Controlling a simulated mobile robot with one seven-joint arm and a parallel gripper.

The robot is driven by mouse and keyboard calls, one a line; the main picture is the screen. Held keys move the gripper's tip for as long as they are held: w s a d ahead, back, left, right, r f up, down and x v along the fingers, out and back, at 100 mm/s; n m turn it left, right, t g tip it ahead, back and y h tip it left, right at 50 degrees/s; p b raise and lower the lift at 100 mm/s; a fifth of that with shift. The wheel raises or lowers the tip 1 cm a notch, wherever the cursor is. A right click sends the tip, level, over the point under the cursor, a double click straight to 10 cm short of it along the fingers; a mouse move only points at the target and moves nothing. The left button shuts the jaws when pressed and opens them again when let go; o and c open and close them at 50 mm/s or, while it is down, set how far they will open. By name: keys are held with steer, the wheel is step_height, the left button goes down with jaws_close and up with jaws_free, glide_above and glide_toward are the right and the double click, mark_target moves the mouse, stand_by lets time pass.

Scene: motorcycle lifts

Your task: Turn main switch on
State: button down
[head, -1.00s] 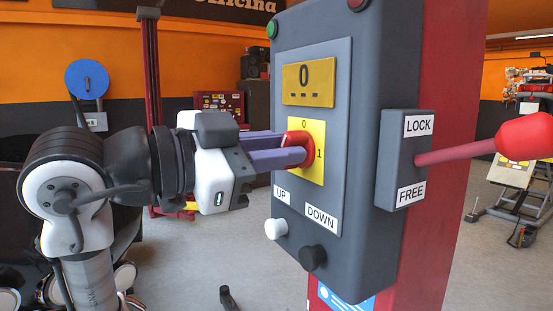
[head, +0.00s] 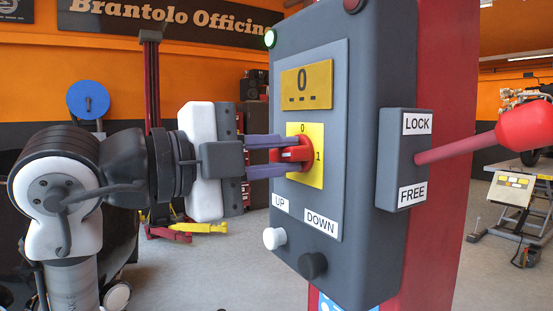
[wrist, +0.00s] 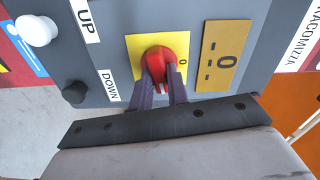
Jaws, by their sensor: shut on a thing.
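The main switch is a red rotary knob (head: 296,152) on a yellow plate (head: 320,164) marked 0 at the top and 1 at the right. It sits on the front of a dark grey control box (head: 360,60). In the head view the knob looks turned sideways, toward the 1 side. My gripper (head: 280,155) comes from the left, with its purple fingers shut on the knob. The wrist view shows the red knob (wrist: 160,62) between both fingertips. A green lamp (head: 270,39) at the box's top left is lit.
Below the switch are a white UP button (head: 274,238) and a black DOWN button (head: 313,264). On the right, a LOCK/FREE lever (head: 470,145) with a red knob sticks out. A yellow 0 display (head: 307,85) is above.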

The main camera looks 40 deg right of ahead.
steer(key=shift+m, duration=0.9)
steer(key=c, duration=1.4)
jaws_free()
steer(key=shift+o, duration=0.2)
steer(key=shift+a, duration=0.15)
steer(key=b+v, duration=0.3)
steer(key=v, duration=1)
steer(key=shift+w+a, duration=0.15)
steer(key=shift+a, duration=0.1)
